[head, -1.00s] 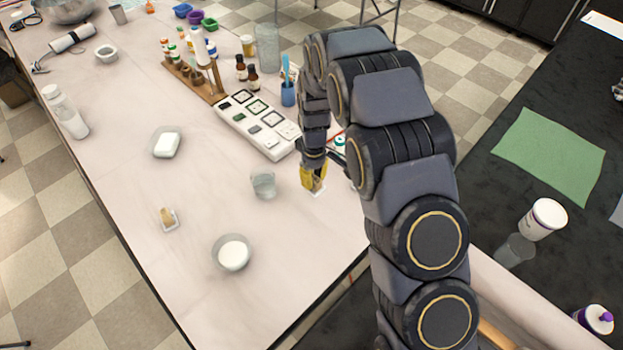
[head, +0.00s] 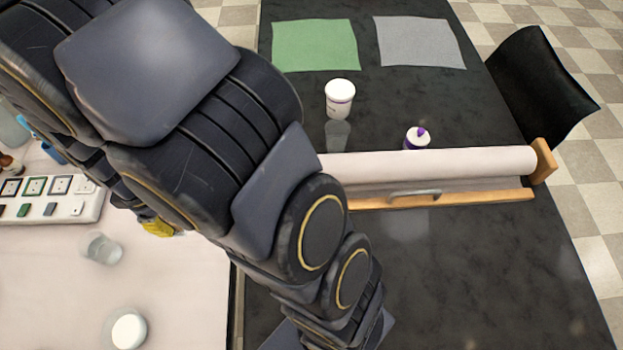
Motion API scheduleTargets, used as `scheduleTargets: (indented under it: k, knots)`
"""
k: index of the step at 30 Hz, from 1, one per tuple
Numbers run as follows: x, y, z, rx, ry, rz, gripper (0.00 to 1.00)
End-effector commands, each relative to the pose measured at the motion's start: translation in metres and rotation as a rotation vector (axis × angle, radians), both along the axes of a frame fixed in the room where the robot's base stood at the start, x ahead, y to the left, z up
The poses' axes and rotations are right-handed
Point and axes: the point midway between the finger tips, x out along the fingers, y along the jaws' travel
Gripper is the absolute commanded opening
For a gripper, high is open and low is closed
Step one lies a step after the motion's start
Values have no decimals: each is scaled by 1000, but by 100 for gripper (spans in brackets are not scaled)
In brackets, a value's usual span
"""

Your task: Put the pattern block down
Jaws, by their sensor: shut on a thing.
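My gripper (head: 161,228), with yellow fingers, is at the left of the head view, over the right edge area of the pale table. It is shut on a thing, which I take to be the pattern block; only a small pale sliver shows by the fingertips. My arm hides most of the gripper and the block. I cannot tell whether the block touches the table.
On the pale table (head: 190,305) stand a white tray of patterned blocks (head: 52,210), a clear cup (head: 103,249) and a white-filled dish (head: 129,331). The dark table (head: 480,285) holds a paper roll (head: 430,162), a white tub (head: 340,97), a purple-topped bottle (head: 418,138), green cloth (head: 315,45) and grey cloth (head: 420,42).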

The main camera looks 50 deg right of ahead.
Motion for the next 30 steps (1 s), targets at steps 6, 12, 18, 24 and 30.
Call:
scheduleTargets:
  k: [6, 12, 18, 24, 30]
  knots:
    - [19, -34, 1, 3, -6, -96, 0]
    - [41, -117, 1, 5, -4, -299, 0]
    - [41, -213, 2, 4, -4, -513, 0]
    - [21, -292, 4, 1, -8, -683, 0]
    - [3, -328, 4, 1, -1, -765, 0]
